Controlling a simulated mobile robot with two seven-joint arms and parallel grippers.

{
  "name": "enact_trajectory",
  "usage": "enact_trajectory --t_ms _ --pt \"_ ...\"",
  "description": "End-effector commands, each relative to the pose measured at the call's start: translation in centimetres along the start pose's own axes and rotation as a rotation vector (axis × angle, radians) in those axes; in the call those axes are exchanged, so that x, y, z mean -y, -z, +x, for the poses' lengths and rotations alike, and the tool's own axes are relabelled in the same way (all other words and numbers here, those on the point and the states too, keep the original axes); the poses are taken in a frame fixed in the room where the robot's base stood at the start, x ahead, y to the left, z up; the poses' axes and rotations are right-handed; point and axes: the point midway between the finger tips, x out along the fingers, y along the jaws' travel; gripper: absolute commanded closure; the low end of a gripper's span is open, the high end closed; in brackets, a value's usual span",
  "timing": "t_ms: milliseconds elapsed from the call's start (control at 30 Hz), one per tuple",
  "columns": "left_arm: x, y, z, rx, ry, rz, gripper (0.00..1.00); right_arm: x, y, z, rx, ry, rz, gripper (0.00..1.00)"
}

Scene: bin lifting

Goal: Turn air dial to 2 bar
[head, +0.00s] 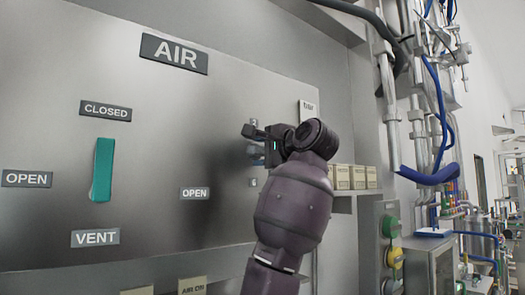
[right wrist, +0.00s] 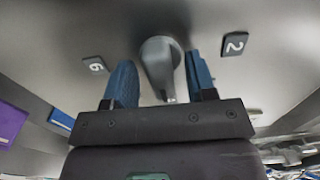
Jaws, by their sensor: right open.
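The air dial is a grey knob (right wrist: 160,62) in the right wrist view, mounted on the metal panel (head: 220,95). A dark tag marked 2 (right wrist: 235,43) is to its right in that view, and a tag marked 6 (right wrist: 95,65) is to its left. My right gripper (right wrist: 161,72) is open, with one blue finger on each side of the knob. I cannot tell whether either finger touches it. In the head view, my right gripper (head: 256,150) is at the panel and mostly hides the dial. My left gripper is not in view.
The AIR sign (head: 175,54) is above a teal lever (head: 102,170), which hangs down toward the VENT label (head: 95,238). Small beige boxes (head: 352,177) sit on a shelf right of my arm.

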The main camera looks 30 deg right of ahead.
Motion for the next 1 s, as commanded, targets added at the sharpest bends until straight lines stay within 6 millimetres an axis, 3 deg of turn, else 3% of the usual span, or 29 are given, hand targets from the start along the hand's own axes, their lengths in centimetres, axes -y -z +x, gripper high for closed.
enact_trajectory --t_ms 67,367,667,1000 --pt "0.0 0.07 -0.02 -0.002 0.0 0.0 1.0 -0.01 -0.01 -0.01 0.0 0.0 0.0 0.52" --pt "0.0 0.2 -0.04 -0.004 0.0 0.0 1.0 0.0 0.0 -0.02 0.0 0.0 0.0 0.98" --pt "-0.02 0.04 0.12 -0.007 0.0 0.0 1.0 -0.09 0.06 -0.05 -0.001 -0.001 -0.035 0.98" --pt "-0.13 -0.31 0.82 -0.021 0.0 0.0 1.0 -0.21 0.12 -0.08 -0.003 -0.001 -0.254 0.98"
